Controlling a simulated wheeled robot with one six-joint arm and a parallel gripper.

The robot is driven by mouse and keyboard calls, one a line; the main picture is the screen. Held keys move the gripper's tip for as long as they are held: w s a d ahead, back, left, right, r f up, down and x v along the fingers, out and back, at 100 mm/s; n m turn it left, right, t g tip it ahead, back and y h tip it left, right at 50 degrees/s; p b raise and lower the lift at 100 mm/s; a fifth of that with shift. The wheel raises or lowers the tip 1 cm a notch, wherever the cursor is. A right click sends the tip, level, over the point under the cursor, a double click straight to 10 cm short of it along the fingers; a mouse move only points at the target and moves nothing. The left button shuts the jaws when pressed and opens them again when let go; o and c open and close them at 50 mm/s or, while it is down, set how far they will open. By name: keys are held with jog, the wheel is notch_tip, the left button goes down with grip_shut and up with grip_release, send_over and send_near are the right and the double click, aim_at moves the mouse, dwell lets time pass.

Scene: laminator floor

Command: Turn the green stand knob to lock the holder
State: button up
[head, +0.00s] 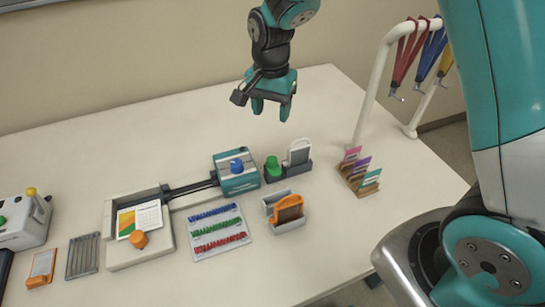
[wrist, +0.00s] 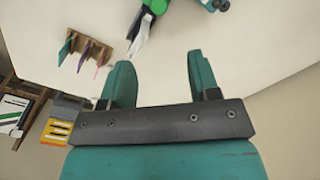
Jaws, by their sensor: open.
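The green stand knob (head: 273,166) sits on a small dark stand (head: 280,176) toward the back middle of the table in the head view. A grey-white badge holder (head: 298,153) stands upright on the right side of that stand. In the wrist view the holder (wrist: 144,28) and the green knob (wrist: 208,3) show at the top edge, the knob partly cut off. My gripper (head: 271,105) is open and empty, above the table and behind the stand, apart from the knob. Its two teal fingers (wrist: 155,85) point toward the stand side in the wrist view.
A teal box with a blue knob (head: 237,172) stands just left of the stand. An orange holder (head: 288,208) is in front. A wooden card rack (head: 359,175) and a white rail with lanyards (head: 385,60) are to the right. The table's back area is clear.

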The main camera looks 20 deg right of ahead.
aim_at(272, 158)
notch_tip(272, 158, down, 16)
jog(key=p, duration=0.3)
jog(key=c, duration=0.9)
